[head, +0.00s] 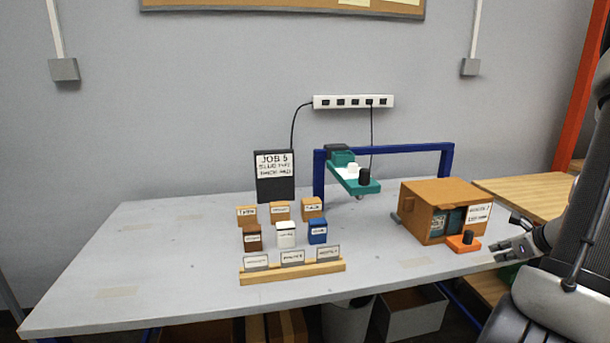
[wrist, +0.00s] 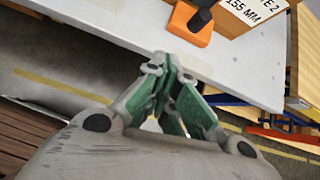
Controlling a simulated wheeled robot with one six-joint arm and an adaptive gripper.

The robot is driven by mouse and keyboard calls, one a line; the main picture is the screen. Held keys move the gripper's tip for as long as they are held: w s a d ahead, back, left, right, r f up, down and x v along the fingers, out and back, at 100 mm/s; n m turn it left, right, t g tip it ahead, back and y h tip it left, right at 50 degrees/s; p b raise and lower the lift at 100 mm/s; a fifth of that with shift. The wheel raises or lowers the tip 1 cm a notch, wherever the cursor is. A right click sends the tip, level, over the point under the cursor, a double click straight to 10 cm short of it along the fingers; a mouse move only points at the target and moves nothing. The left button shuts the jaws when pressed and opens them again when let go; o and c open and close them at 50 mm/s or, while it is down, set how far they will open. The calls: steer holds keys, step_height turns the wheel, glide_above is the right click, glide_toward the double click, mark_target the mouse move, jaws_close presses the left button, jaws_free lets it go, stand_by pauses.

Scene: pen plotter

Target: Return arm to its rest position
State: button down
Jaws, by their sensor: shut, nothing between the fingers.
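My gripper (head: 507,254) is at the right side of the head view, by the table's right front edge. In the wrist view my gripper (wrist: 171,60) is shut and its green-lined fingers hold nothing. The fingertips point toward the edge of the grey table (head: 150,260). An orange block with a black knob (head: 463,243) lies on the table just left of my gripper, apart from it. It also shows in the wrist view (wrist: 192,24), beyond the fingertips. My arm (head: 580,210) runs up along the right edge of the head view.
A brown box (head: 424,195) with a labelled front stands behind the orange block. A blue gantry (head: 410,149) with a teal carriage (head: 350,180) stands at the back. Several small labelled boxes (head: 285,233) and a wooden rack (head: 292,271) are mid-table. The table's left part is clear.

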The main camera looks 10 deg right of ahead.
steer(key=s+a+r+n+g+y, duration=0.2)
steer(key=s+a+r+n+g, duration=0.15)
steer(key=s+a+n, duration=0.45)
steer(key=s+a+r+n+g+y, duration=0.2)
steer(key=s+a+r+n, duration=0.15)
steer(key=a+n, duration=0.45)
steer(key=s+a+r+n+h, duration=0.2)
steer(key=a+r+n, duration=0.2)
steer(key=r+n, duration=0.3)
steer(key=s+a+r+n+t+h, duration=0.1)
steer(key=s+a+r+n+h, duration=0.1)
steer(key=r+n, duration=0.6)
steer(key=shift+s+a+n, duration=0.6)
steer(key=shift+a+n, duration=0.5)
steer(key=shift+n, duration=0.1)
steer(key=shift+d, duration=0.1)
